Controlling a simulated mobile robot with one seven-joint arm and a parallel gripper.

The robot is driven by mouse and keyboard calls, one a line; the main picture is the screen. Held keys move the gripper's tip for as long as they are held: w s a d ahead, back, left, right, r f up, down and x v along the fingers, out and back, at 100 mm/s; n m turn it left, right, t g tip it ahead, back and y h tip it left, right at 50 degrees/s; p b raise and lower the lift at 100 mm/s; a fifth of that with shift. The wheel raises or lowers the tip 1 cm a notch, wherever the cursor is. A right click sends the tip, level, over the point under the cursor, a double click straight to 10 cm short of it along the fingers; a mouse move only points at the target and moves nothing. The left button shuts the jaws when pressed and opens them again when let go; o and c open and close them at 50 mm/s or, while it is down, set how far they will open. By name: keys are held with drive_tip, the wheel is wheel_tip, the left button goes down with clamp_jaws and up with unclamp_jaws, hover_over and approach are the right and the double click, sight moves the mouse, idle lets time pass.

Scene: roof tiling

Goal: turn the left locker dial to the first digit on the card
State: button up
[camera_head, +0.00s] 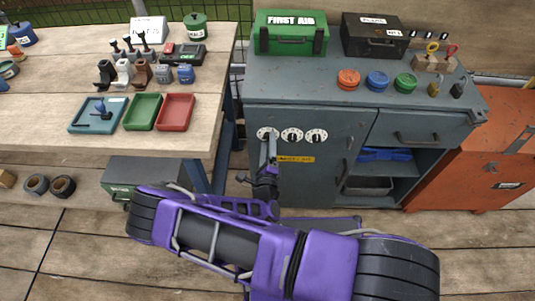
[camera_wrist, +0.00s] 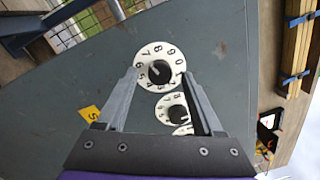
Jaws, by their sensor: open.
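The left locker dial (camera_head: 266,134) is a white numbered disc with a black knob, leftmost of three in a row on the grey cabinet front. It shows large in the wrist view (camera_wrist: 161,68), with its digits turned in that picture. I cannot tell for sure which digit it points to. My gripper (camera_head: 270,146) is open in front of the left dial. In the wrist view my two fingers (camera_wrist: 158,74) stand on either side of the black knob; whether they touch it I cannot tell. A yellow label (camera_head: 296,159) sits below the dials; I cannot identify the card.
The middle dial (camera_head: 292,135) and right dial (camera_head: 317,136) are close beside the left one. The grey cabinet (camera_head: 330,175) has an open shelf at right. A workbench (camera_head: 40,105) with trays stands at left, with a gap between. A red-orange cabinet (camera_head: 480,150) stands at right.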

drive_tip(key=s, duration=1.7)
drive_tip(key=shift+s+a+f, duration=0.15)
drive_tip(key=shift+f, duration=0.25)
